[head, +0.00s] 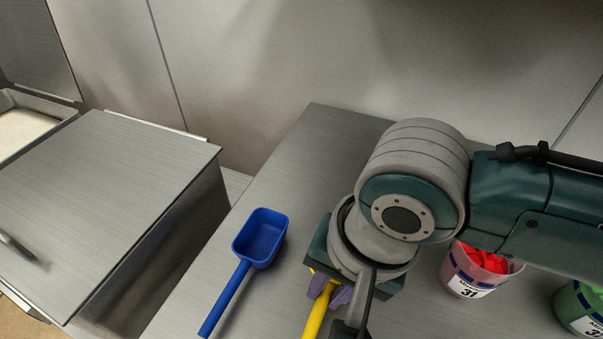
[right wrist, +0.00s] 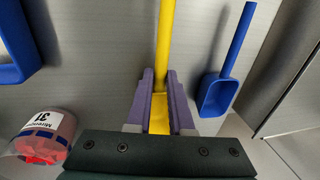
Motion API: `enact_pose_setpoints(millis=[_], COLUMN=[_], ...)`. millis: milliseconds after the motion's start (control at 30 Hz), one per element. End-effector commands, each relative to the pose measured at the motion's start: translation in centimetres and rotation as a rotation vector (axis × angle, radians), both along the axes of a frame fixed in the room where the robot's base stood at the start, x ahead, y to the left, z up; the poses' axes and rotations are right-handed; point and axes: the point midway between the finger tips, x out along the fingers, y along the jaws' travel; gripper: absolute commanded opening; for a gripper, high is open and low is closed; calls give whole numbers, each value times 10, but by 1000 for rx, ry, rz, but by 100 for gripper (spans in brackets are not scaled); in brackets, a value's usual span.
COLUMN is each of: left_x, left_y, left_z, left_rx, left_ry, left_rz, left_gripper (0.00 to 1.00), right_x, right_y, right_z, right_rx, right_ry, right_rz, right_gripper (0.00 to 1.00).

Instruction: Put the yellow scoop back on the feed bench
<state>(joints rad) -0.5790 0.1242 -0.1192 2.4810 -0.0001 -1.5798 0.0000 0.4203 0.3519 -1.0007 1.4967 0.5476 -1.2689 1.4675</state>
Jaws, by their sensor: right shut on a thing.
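The yellow scoop (head: 319,312) is in my right gripper (head: 329,289), at the lower middle of the head view. Only part of its yellow handle shows there, and the gripper and wrist hide the rest. In the right wrist view the purple fingers (right wrist: 162,98) are shut on the yellow scoop (right wrist: 166,42), with its yellow shaft running up out of the picture. The grey metal bench (head: 295,160) lies beneath; I cannot tell whether the scoop touches it. My left gripper is not in view.
A blue scoop (head: 262,236) lies on the bench left of my gripper. A tub of red pieces labelled 31 (head: 473,282) and a green tub (head: 582,308) stand to the right. A metal cabinet (head: 120,190) stands left. The bench behind the blue scoop is clear.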

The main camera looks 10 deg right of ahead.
Motion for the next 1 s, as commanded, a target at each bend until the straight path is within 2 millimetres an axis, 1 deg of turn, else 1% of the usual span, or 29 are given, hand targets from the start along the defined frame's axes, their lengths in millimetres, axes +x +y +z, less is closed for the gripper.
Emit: enact_pose_setpoints(millis=[33,100,167,533,567,800,1000], left_x=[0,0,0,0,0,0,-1], left_y=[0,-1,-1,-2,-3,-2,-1], left_z=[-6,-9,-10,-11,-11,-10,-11], left_rx=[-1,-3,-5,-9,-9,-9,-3], left_ry=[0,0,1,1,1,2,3], left_rz=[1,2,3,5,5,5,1], left_gripper=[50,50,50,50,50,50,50], right_x=[0,0,0,0,0,0,0], right_y=[0,0,0,0,0,0,0], right_z=[-12,-22,-27,-31,-30,-30,-30], right_rx=[-3,-2,-1,0,0,-1,-1], right_ry=[3,3,2,0,0,1,1], right_rz=[-1,-1,-1,-1,-1,-1,-1], right_gripper=[0,0,0,0,22,49,50])
